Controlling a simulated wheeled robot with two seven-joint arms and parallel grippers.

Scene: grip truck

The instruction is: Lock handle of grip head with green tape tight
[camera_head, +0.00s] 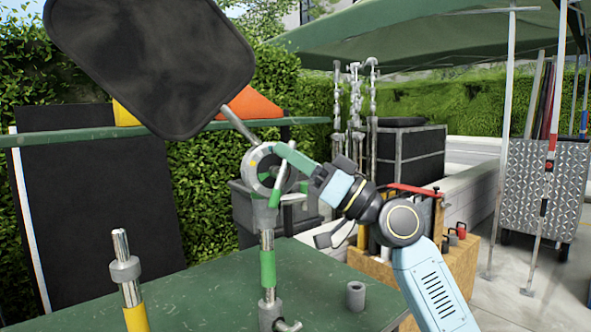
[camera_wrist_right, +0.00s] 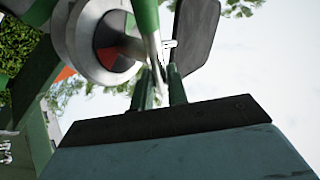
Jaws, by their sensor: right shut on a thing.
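The grip head (camera_head: 254,182) with green tape (camera_head: 267,268) on its post stands upright on the green table. Its round grey disc also shows at the upper left of the right wrist view (camera_wrist_right: 88,40). A black flag (camera_head: 150,60) on a silver rod (camera_head: 240,125) extends up and left from the head. My right gripper (camera_head: 288,172) reaches in from the right and is shut on the handle; its fingers partly hide the handle and head. My left gripper is not in view.
A post with yellow tape (camera_head: 135,318) stands at the front left of the green table (camera_head: 205,290). A small grey cylinder (camera_head: 355,295) is near the right edge. Behind are a black board (camera_head: 100,200), dark cases (camera_head: 410,160) and a wooden box (camera_head: 462,265).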

